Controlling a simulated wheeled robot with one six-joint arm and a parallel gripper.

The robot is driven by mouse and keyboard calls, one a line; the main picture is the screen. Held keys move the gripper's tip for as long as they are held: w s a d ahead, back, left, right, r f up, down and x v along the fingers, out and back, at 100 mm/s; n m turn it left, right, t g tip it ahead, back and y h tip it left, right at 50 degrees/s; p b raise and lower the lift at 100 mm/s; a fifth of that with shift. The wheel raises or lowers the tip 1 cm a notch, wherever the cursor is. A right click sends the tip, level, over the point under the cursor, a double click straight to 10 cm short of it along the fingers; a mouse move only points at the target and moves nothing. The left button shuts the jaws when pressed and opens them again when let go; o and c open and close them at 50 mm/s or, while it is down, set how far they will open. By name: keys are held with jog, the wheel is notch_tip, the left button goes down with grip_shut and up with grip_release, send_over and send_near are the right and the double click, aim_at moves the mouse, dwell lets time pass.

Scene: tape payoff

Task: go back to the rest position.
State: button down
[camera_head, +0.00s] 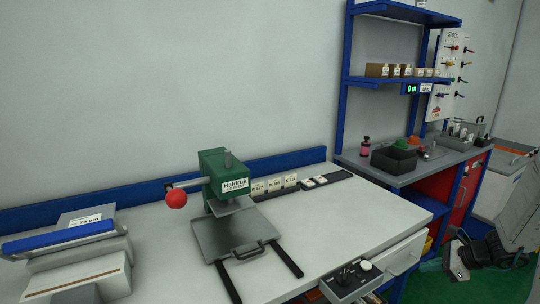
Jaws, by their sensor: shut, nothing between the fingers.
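My gripper (456,264) shows at the lower right, dark and small in the picture, in front of the blue-framed bench and over the green floor. Its fingers look shut with nothing held between them. It is apart from the benches and touches nothing that I can make out. My light-coloured arm comes in from the right edge behind it.
A green press (225,175) with a red ball handle (176,199) stands on the pale worktable (330,225). A blue-topped device (60,237) is at left. A control box (350,279) sits at the table's front edge. A shelved bench (430,165) holds a black bin (394,160).

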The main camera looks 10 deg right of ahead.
jog(key=s+a+r+n+g, duration=0.3)
jog(key=s+a+r+n, duration=0.1)
jog(key=a+r+n, duration=0.3)
jog(key=s+a+r+n+g, duration=0.35)
jog(key=a+r+n, duration=0.2)
jog(key=a, duration=0.35)
jog(key=s+a+r+n+h, duration=0.3)
jog(key=s+a+r+n, duration=0.3)
jog(key=s, duration=0.3)
jog(key=s+a+r+n+t+h, duration=0.1)
jog(key=s+a+r+n+h, duration=0.2)
jog(key=s+a+r+n, duration=0.4)
jog(key=shift+s+r, duration=0.45)
jog(key=shift+s, duration=0.6)
